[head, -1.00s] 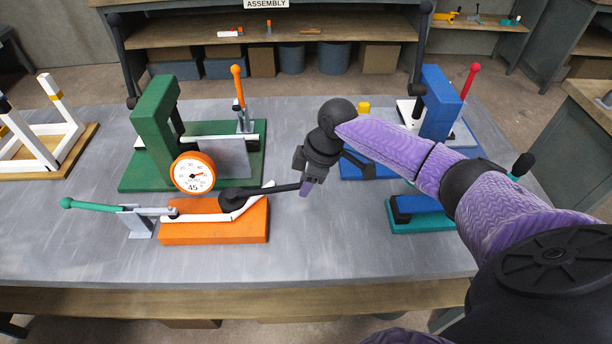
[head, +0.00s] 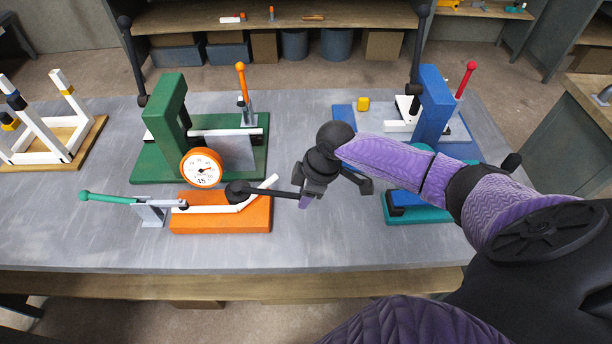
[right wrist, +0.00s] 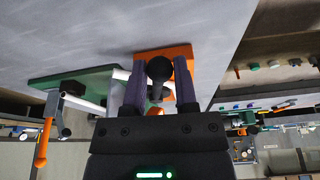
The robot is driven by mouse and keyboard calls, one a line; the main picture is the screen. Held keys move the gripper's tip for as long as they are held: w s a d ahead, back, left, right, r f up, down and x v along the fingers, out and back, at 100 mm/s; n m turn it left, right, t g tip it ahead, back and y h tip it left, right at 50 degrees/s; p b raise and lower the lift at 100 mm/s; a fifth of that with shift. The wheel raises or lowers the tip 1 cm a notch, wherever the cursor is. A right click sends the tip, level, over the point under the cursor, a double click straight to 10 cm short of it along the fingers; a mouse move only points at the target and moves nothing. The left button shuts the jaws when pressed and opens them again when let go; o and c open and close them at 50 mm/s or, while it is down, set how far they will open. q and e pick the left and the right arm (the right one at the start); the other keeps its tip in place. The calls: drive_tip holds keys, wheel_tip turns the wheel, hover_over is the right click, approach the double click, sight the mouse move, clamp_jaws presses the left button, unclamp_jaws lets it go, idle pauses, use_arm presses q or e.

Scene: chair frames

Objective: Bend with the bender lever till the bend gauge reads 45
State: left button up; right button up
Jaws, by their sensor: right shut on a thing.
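The orange bender base (head: 222,219) stands on the table's near left, with a bent white tube (head: 262,192) on it. The tube's right end angles up and away. The black bender lever (head: 270,191) runs right from its pivot, crossing the tube. My right gripper (head: 305,198) is shut on the lever's end; in the right wrist view the black knob (right wrist: 158,68) sits between the fingers. The round orange-rimmed bend gauge (head: 202,168) has a red needle pointing right; its exact reading is too small to tell. A 45 shows at its bottom. My left gripper is not in view.
A teal-handled clamp (head: 110,199) stands at the bender's left end. A green press (head: 166,115) stands behind the gauge, a blue fixture (head: 434,110) and a teal block (head: 415,212) to the right. A white chair frame (head: 40,135) is at far left. The table's front is clear.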

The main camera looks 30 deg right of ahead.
drive_tip(key=shift+s+a+r+p, duration=0.15)
drive_tip(key=shift+s+a+p, duration=0.2)
drive_tip(key=shift+p, duration=0.2)
drive_tip(key=shift+s+a+p, duration=0.3)
drive_tip(key=shift+a+p, duration=0.25)
drive_tip(key=shift+s+a+p, duration=0.45)
drive_tip(key=shift+a+p, duration=0.2)
drive_tip(key=shift+a, duration=0.05)
drive_tip(key=shift+s+a, duration=0.1)
drive_tip(key=shift+a, duration=0.05)
drive_tip(key=shift+f, duration=0.2)
drive_tip(key=o, duration=1)
drive_tip(key=shift+s+a, duration=0.1)
